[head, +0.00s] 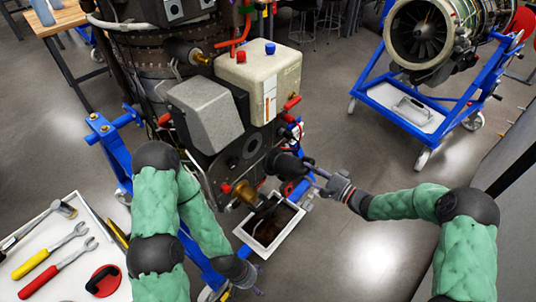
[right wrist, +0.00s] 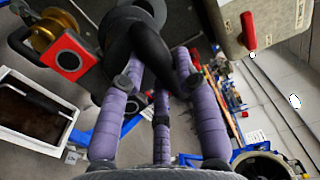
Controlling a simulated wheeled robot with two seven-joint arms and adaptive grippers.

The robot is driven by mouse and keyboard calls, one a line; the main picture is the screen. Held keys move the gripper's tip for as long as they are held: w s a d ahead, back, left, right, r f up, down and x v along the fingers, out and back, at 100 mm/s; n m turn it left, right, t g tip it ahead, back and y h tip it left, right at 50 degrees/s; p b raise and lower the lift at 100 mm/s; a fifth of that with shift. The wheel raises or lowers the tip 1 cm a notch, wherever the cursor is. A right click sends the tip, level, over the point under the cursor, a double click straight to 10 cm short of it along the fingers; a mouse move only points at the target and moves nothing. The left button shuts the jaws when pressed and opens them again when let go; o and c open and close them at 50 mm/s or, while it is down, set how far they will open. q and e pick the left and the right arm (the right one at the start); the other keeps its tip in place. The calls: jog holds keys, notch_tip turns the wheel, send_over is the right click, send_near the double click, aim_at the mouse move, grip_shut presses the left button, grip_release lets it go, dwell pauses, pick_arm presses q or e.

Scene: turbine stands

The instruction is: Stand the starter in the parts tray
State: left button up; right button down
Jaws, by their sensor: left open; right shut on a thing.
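The starter appears to be the black rounded part (head: 283,165) beside the lower right of the engine; it also shows as a dark body in the right wrist view (right wrist: 148,50). My right gripper (head: 316,172) is shut on it, with purple fingers (right wrist: 160,105) around its narrower end. I cannot tell whether it touches the engine. My left gripper (head: 252,286) is open, low near the bottom edge, apart from the starter and partly hidden by my forearm. A white tray with tools (head: 88,208) is at the lower left; I cannot tell if it is the parts tray.
A white bin with a dark inside (head: 242,232) sits below the engine (head: 205,120) on its blue stand (head: 112,150); it also shows in the right wrist view (right wrist: 62,148). Another turbine (head: 425,40) stands at the upper right. The floor at right centre is clear.

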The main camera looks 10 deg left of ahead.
jog(key=shift+s+d+r+p, duration=0.35)
jog(key=shift+d+p, duration=0.05)
jog(key=shift+d, duration=0.25)
jog(key=shift+s+d+r+p, duration=0.3)
jog(key=shift+d+r+p, duration=0.05)
jog(key=shift+d, duration=0.3)
